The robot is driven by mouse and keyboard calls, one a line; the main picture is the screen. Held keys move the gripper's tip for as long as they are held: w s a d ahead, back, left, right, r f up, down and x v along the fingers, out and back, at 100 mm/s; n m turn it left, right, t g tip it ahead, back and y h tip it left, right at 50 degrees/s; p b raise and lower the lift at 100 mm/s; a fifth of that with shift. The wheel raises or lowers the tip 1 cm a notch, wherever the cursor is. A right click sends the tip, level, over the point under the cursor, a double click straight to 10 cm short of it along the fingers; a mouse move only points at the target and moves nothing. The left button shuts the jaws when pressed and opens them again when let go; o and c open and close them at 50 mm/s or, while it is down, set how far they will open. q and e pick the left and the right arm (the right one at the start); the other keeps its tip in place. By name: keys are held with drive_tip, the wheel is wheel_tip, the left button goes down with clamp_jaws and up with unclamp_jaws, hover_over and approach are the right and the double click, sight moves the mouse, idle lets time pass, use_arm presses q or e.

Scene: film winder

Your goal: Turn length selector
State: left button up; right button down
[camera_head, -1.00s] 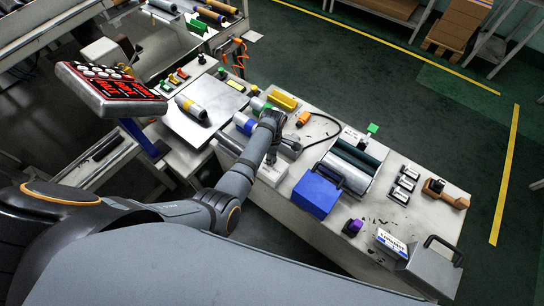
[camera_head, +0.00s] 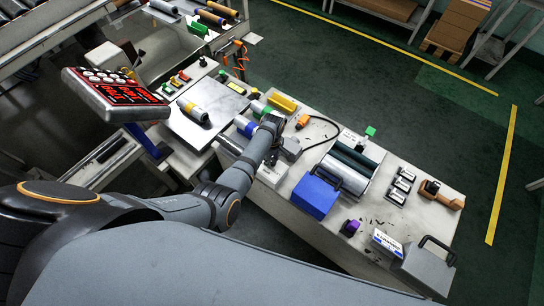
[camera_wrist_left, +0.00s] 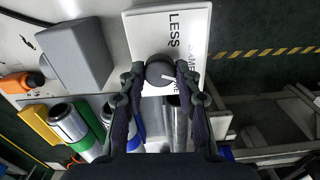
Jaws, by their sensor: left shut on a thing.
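The length selector is a round dark knob (camera_wrist_left: 158,72) with a white pointer line, on a white panel (camera_wrist_left: 150,30) printed "LESS" and "SAME" in the left wrist view. A third label is partly hidden by my fingers. The pointer line runs to the right and slightly down in that view. My left gripper (camera_wrist_left: 160,76) is shut on the knob, one finger on each side. In the head view the left gripper (camera_head: 271,157) is at the white selector box (camera_head: 271,176), and the knob is hidden there. My right gripper is not in view.
A small grey box (camera_wrist_left: 75,52) stands close beside the selector. A blue box (camera_head: 315,196) and a roller unit (camera_head: 350,168) stand to the right on the bench. Coloured rolls (camera_head: 245,126) lie behind the arm. A lit red display (camera_head: 118,92) is at left.

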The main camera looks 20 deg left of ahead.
sight(272, 161)
use_arm(q)
drive_tip(key=m+p, duration=0.1)
drive_tip(key=m, duration=0.2)
drive_tip(key=shift+m, duration=0.3)
drive_tip(key=shift+m+p, duration=0.7)
drive_tip(key=shift+m, duration=1.1)
drive_tip(key=o, duration=1.2)
drive_tip(key=shift+c, duration=0.2)
wheel_tip(272, 161, up, 12)
